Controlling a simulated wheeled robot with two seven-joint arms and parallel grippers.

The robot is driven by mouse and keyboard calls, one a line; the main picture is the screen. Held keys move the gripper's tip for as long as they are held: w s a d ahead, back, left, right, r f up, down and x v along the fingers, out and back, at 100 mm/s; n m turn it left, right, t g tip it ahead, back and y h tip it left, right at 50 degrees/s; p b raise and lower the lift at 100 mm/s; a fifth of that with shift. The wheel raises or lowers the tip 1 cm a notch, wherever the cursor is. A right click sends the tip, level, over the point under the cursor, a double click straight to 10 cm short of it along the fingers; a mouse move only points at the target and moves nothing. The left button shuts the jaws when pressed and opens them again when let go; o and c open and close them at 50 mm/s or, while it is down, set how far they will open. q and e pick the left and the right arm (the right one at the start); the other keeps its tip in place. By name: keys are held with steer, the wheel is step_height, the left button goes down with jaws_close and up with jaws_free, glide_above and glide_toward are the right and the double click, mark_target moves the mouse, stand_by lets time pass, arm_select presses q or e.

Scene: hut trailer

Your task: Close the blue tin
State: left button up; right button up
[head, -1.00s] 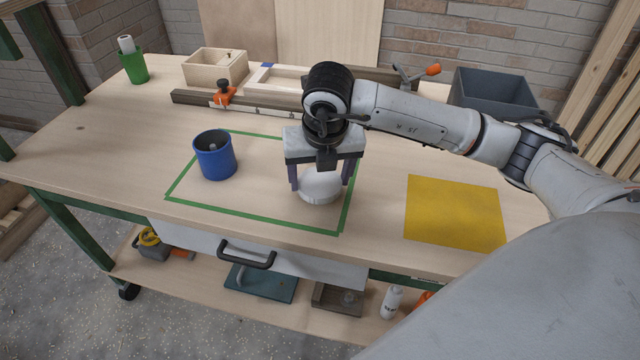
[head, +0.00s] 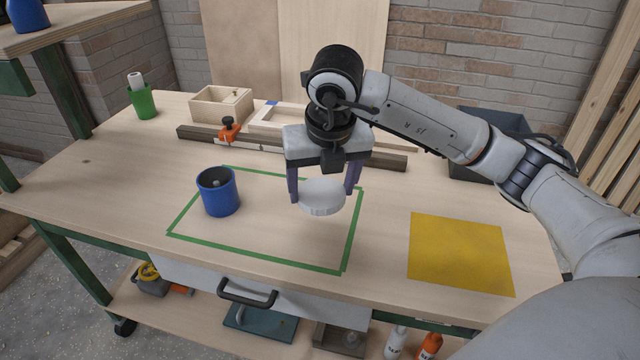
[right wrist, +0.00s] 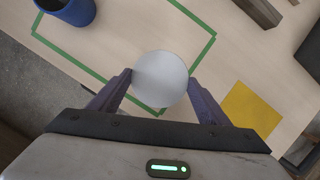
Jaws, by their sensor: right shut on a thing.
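The blue tin (head: 218,197) stands upright and open-topped in the left part of the green taped rectangle. Something small and pale shows inside it. It also shows at the upper left of the right wrist view (right wrist: 68,10). My right gripper (head: 324,192) is shut on a round white lid (head: 322,199), with one finger on each side. The lid is held above the bench, to the right of the tin and apart from it. In the right wrist view the lid (right wrist: 160,79) sits between the fingertips. My left gripper is not in view.
The workbench (head: 110,180) carries a yellow square (head: 460,254) at the right and a green cup (head: 142,102) at the back left. A wooden box (head: 220,104), an orange clamp (head: 229,130) and a grey bin (head: 490,135) stand behind. The bench between lid and tin is clear.

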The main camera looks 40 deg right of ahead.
steer(key=shift+s+a+f+n+y, duration=0.2)
steer(key=shift+s+a+n+y, duration=0.1)
steer(key=shift+n, duration=0.6)
steer(key=s+a+f+m+g, duration=0.1)
steer(key=s+a+m+g, duration=0.2)
steer(key=m, duration=1.3)
steer(key=s+a+f+m+g, duration=0.1)
steer(key=s+a+m+g, duration=0.2)
steer(key=m, duration=1.4)
steer(key=s+a, duration=0.2)
steer(key=s, duration=0.2)
steer(key=shift+s+a+f+g+y, duration=0.2)
steer(key=shift+s+a+g+y, duration=0.1)
steer(key=shift+a+y, duration=0.1)
